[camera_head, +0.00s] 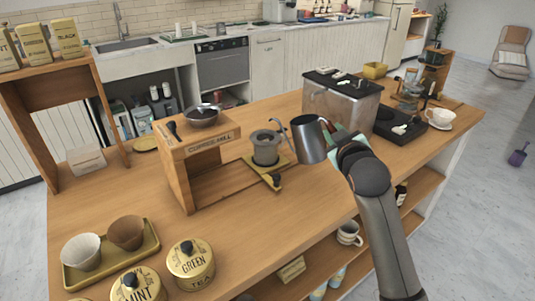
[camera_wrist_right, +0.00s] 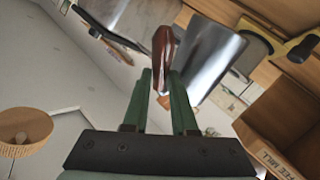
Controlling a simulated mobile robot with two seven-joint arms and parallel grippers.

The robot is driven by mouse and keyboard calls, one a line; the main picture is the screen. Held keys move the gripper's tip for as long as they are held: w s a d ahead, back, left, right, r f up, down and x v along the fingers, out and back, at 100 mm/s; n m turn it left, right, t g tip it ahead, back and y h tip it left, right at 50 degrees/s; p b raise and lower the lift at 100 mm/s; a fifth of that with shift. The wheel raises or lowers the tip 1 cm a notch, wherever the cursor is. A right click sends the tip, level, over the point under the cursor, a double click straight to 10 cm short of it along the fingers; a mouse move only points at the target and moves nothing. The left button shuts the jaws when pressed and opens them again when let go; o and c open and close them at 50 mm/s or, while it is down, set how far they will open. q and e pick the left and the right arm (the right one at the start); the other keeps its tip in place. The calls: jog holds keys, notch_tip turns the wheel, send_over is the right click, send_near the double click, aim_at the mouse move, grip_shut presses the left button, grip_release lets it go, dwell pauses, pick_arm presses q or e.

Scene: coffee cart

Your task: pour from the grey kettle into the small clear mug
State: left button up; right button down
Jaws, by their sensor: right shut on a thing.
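The grey kettle (camera_head: 308,139) is held above the wooden counter, slightly tilted, with its spout toward the left. My right gripper (camera_head: 341,141) is shut on its handle. In the right wrist view, the green fingers (camera_wrist_right: 160,85) close on a red-brown handle (camera_wrist_right: 163,50) beside the shiny kettle body (camera_wrist_right: 208,58). Left of the kettle, a greyish vessel (camera_head: 265,149) stands by a yellow-green base (camera_head: 262,170); I cannot tell whether it is the small clear mug. The spout is close to this vessel's rim. My left gripper is out of view.
A wooden stand (camera_head: 190,168) with a metal bowl (camera_head: 202,115) is left of the vessel. A large metal-sided machine (camera_head: 340,105) is behind the kettle. Tea tins (camera_head: 190,264) and a tray with cups (camera_head: 152,240) occupy the front left. A white cup (camera_head: 440,117) is at right.

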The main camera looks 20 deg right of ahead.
pick_arm(q)
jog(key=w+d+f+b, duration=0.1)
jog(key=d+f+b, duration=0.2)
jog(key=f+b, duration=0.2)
jog(key=b, duration=0.3)
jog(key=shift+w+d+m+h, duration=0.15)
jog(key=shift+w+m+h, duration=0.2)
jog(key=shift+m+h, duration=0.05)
pick_arm(e)
jog(key=f+m, duration=0.1)
jog(key=f, duration=0.1)
jog(key=f+t, duration=0.1)
jog(key=f+m+t, duration=0.1)
jog(key=f, duration=0.1)
jog(key=shift+s+d+f+m, duration=0.25)
jog(key=shift+s+f+m, duration=0.05)
jog(key=shift+s, duration=0.05)
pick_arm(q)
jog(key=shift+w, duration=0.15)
pick_arm(e)
jog(key=shift+r, duration=0.1)
pick_arm(q)
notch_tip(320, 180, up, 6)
jog(key=p, duration=0.5)
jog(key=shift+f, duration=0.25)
pick_arm(e)
notch_tip(320, 180, up, 5)
jog(key=shift+f, duration=0.1)
